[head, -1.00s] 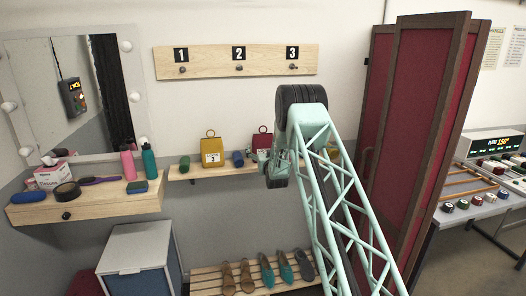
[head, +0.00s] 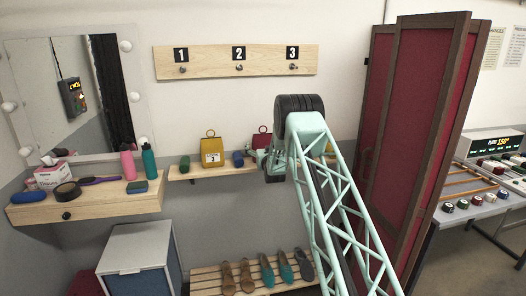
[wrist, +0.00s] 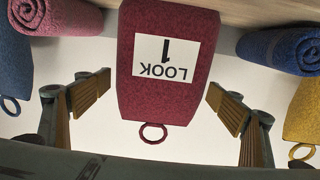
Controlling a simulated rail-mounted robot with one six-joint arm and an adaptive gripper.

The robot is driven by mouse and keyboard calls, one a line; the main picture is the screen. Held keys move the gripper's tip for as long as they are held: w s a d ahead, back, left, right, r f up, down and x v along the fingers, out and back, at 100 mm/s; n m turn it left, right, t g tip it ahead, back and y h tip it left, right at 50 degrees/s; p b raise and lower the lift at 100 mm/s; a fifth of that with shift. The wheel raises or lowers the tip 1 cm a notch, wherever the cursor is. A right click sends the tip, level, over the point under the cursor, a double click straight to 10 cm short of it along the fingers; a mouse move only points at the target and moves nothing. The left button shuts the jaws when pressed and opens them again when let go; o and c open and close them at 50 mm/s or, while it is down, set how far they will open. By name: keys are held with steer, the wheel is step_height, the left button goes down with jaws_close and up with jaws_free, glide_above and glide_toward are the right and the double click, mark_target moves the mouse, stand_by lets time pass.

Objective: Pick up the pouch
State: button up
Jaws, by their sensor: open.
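A dark red pouch (wrist: 168,60) with a ring on top and a white card reading LOOK 1 stands on the wall shelf. In the wrist view it appears upside down, in the middle between the two fingers of my gripper (wrist: 159,88). The fingers are apart on either side, with a gap to the pouch, and hold nothing. In the head view my gripper (head: 266,163) is at the shelf and partly covers the red pouch (head: 262,140). A yellow pouch (head: 211,150) with a card stands further left on the shelf.
A pink roll (wrist: 55,15) and a blue roll (wrist: 283,48) flank the red pouch. A blue pouch (wrist: 12,60) and the yellow one (wrist: 304,110) are at the wrist view's edges. A red folding screen (head: 415,130) stands right. Shoes (head: 266,270) lie on a low rack.

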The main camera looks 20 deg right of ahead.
mark_target(263, 139)
steer(key=c, duration=1)
steer(key=shift+r, duration=0.25)
steer(key=shift+r, duration=1.65)
steer(key=shift+s+a+f, duration=0.1)
steer(key=shift+s, duration=0.25)
steer(key=v, duration=0.5)
steer(key=r+v, duration=0.1)
steer(key=v, duration=0.9)
steer(key=shift+s+a+r, duration=0.1)
steer(key=shift+a+r, duration=0.15)
steer(key=shift+r, duration=0.05)
